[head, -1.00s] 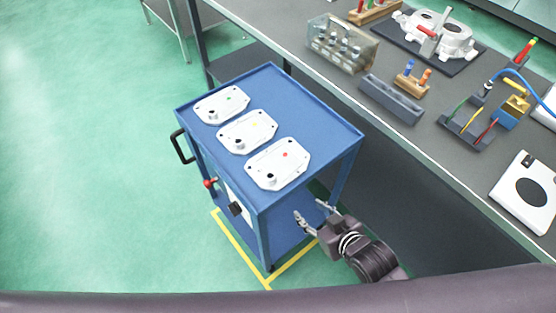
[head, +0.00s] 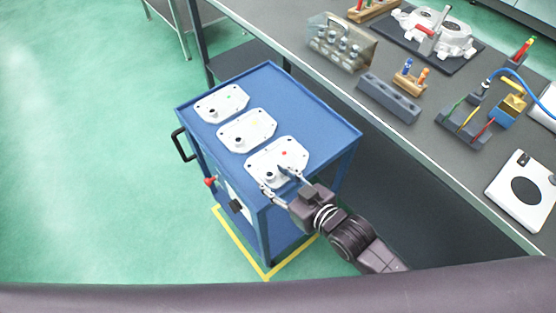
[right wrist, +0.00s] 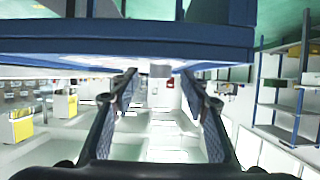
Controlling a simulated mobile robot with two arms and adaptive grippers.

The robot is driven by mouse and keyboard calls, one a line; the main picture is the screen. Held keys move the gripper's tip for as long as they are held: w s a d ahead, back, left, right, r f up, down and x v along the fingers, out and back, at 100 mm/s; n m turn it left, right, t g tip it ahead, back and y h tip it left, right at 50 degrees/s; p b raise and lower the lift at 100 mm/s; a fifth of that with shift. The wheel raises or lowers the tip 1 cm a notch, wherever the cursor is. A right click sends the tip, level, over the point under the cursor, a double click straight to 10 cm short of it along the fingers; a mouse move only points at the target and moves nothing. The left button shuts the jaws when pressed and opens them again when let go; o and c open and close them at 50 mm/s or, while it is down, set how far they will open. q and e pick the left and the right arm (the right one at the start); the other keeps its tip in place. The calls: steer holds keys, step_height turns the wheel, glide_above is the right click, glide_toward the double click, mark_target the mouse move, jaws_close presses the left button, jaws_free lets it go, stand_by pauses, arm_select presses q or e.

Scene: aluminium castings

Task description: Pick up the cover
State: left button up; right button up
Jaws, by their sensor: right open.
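Three white plate-like covers lie in a row on a blue cart (head: 315,120). One has a green dot (head: 213,106), one a yellow dot (head: 238,136), and the nearest a red dot (head: 290,150). Each has a small raised knob near one end. My right gripper (head: 272,178) is open and empty at the near edge of the red-dotted cover, its fingers overlapping it in the head view. In the right wrist view the open fingers (right wrist: 158,76) point toward a small grey block between their tips; contact cannot be told. My left gripper is not in view.
The cart has a dark side handle (head: 181,146) and a red knob (head: 210,181). A grey workbench (head: 440,165) beside it carries a clear box (head: 340,42), a grey slotted block (head: 389,98), a casting (head: 440,35) and a white plate (head: 524,190). The cart top right of the covers is clear.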

steer(key=shift+w+a+f, duration=0.25)
steer(key=shift+w+a, duration=0.05)
steer(key=shift+w, duration=0.15)
jaws_close()
steer(key=shift+r, duration=0.1)
steer(key=shift+r, duration=0.15)
